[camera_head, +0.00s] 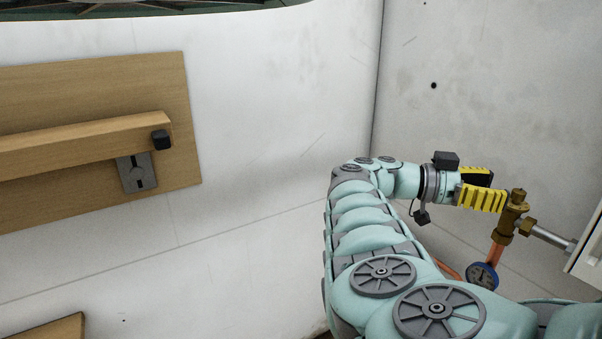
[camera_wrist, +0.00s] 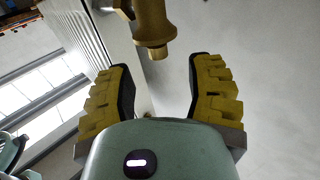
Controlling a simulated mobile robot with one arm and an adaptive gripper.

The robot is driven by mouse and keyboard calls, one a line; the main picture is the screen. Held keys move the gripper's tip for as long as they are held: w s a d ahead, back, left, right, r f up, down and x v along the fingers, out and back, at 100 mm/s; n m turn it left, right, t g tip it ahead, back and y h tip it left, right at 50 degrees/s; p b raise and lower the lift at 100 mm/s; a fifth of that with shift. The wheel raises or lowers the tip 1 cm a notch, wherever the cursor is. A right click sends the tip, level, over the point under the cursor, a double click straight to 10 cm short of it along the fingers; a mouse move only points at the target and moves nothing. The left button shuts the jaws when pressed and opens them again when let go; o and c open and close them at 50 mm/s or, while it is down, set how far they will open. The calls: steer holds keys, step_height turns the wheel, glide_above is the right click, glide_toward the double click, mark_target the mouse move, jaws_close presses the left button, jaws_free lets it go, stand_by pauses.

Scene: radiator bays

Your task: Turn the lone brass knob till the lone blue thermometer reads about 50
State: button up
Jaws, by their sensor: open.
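The brass knob (camera_head: 518,197) tops a brass valve body at the right in the head view. In the wrist view the brass piece (camera_wrist: 153,30) shows at the top, ahead of and between my fingertips. The blue thermometer (camera_head: 482,275) is a small round dial below the valve beside a copper pipe; its reading is too small to tell. My gripper (camera_head: 492,190), with yellow ribbed fingers, is open and close to the knob's left side. In the wrist view my gripper (camera_wrist: 160,85) has a clear gap between its fingers and nothing in it.
A white radiator panel (camera_head: 588,245) stands at the right edge, joined to the valve by a grey pipe (camera_head: 548,235). A wooden board with a rail (camera_head: 90,140) is on the left wall. Bare wall (camera_head: 270,110) fills the middle.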

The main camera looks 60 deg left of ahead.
steer(key=v, duration=0.7)
steer(key=shift+o, duration=0.4)
